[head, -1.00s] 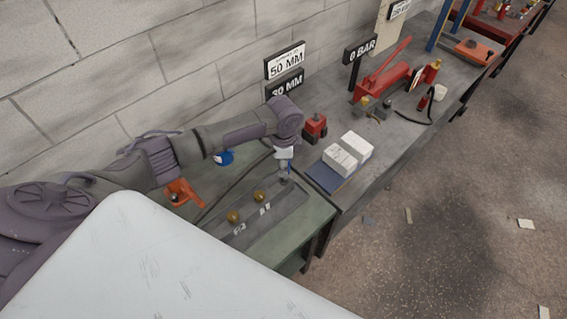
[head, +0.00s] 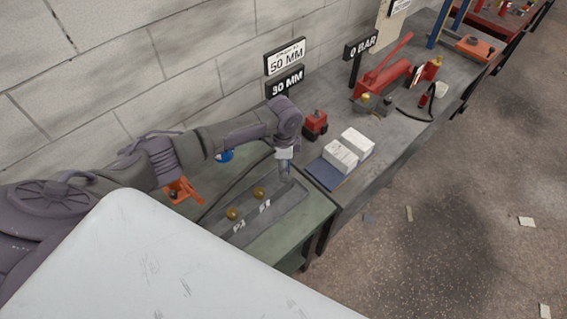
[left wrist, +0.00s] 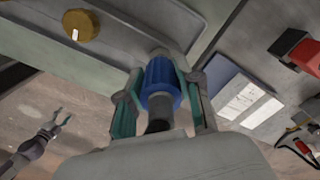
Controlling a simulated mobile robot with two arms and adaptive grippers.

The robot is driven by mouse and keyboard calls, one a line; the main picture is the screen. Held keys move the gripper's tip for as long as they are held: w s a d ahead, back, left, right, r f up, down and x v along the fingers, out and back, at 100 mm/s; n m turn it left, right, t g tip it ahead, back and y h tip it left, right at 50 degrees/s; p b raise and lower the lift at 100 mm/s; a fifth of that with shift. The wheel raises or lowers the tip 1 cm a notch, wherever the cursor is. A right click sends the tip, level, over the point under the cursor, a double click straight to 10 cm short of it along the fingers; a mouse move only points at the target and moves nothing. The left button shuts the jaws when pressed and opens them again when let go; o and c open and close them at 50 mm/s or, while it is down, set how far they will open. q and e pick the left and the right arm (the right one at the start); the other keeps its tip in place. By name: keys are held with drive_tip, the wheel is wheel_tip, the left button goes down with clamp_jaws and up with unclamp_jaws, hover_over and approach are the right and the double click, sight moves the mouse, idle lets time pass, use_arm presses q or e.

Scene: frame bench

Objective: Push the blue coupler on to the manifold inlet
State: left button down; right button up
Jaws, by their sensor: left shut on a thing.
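The manifold (head: 284,206) is a dark grey block with brass knobs on the green bench. Its side also shows in the left wrist view (left wrist: 140,33). My left gripper (head: 284,176) is over its far right end. In the left wrist view my left gripper (left wrist: 161,90) is shut on the ribbed blue coupler (left wrist: 160,82), with a finger on each side. The coupler's front end is close to a grey stub at the manifold end; I cannot tell how far on it sits. My right gripper (left wrist: 62,117) hangs open and empty at the lower left of that view.
A dark hose (head: 222,193) lies behind the manifold. An orange tool (head: 181,191) stands left of it. A blue pad (head: 323,175), white blocks (head: 348,150) and a red device (head: 314,124) are on the adjoining grey bench. The wall is close behind.

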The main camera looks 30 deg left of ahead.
use_arm(q)
drive_tip(key=shift+f+b, duration=0.6)
drive_tip(key=shift+f, duration=0.5)
drive_tip(key=c, duration=0.7)
unclamp_jaws()
wheel_tip(320, 180, up, 12)
drive_tip(key=shift+r, duration=0.1)
drive_tip(key=shift+s+d, duration=0.1)
